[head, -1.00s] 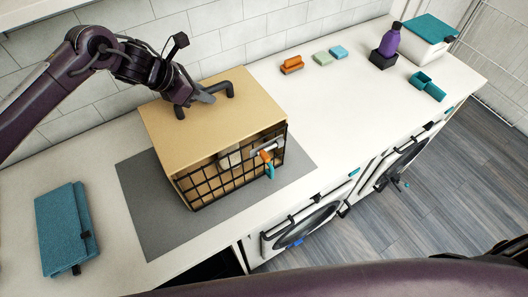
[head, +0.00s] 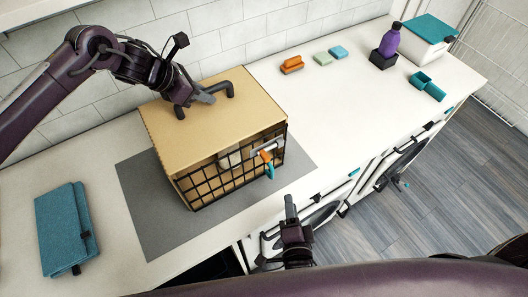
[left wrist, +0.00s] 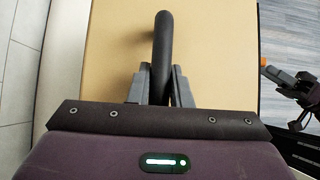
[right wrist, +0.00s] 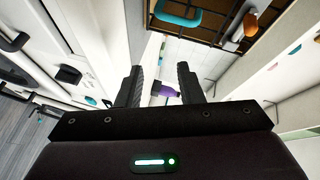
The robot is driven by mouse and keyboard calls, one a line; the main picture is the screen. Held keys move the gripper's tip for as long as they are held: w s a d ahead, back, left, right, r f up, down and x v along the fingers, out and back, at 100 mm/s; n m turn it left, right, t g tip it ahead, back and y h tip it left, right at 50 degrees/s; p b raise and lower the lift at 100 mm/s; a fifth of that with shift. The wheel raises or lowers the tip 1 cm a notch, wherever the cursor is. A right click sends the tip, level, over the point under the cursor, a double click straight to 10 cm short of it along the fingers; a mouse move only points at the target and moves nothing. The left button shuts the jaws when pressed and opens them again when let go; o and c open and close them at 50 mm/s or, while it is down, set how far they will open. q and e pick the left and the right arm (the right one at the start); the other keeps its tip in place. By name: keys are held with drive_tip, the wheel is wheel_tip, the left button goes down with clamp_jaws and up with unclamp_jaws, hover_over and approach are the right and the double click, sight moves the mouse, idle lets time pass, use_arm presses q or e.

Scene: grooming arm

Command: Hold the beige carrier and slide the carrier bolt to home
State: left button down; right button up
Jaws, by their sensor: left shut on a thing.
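The beige carrier (head: 205,120) stands on a grey mat on the counter, its black wire door (head: 215,178) facing the front. My left gripper (head: 208,97) is shut on the carrier's dark top handle (head: 228,90); the left wrist view shows the handle (left wrist: 162,45) between the fingers. The bolt, with an orange knob (head: 266,156) and a grey rod, sits at the door's upper right; a teal piece (head: 270,172) hangs just below. My right gripper (head: 290,205) is in front of the counter, below and apart from the bolt. Its fingers (right wrist: 158,85) are open and empty.
The grey mat (head: 150,225) lies under the carrier. A teal folded item (head: 65,228) lies at left. Orange (head: 291,64), green and blue blocks, a purple bottle (head: 390,40) and a teal-lidded box stand at the back right. Appliance fronts (head: 390,170) lie below the counter edge.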

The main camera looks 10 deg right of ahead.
drive_tip(key=m+t+y, duration=0.2)
approach(266, 157)
drive_tip(key=w, duration=0.1)
drive_tip(key=shift+w+f, duration=0.15)
drive_tip(key=shift+w, duration=2.1)
drive_tip(key=shift+w+f, duration=0.2)
drive_tip(key=shift+w, duration=2.05)
clamp_jaws()
drive_tip(key=shift+w+d+f, duration=0.1)
drive_tip(key=shift+w+d, duration=0.2)
drive_tip(key=shift+d, duration=0.4)
drive_tip(key=shift+w+d, duration=0.3)
drive_tip(key=shift+d, duration=0.45)
drive_tip(key=shift+o, duration=0.6)
unclamp_jaws()
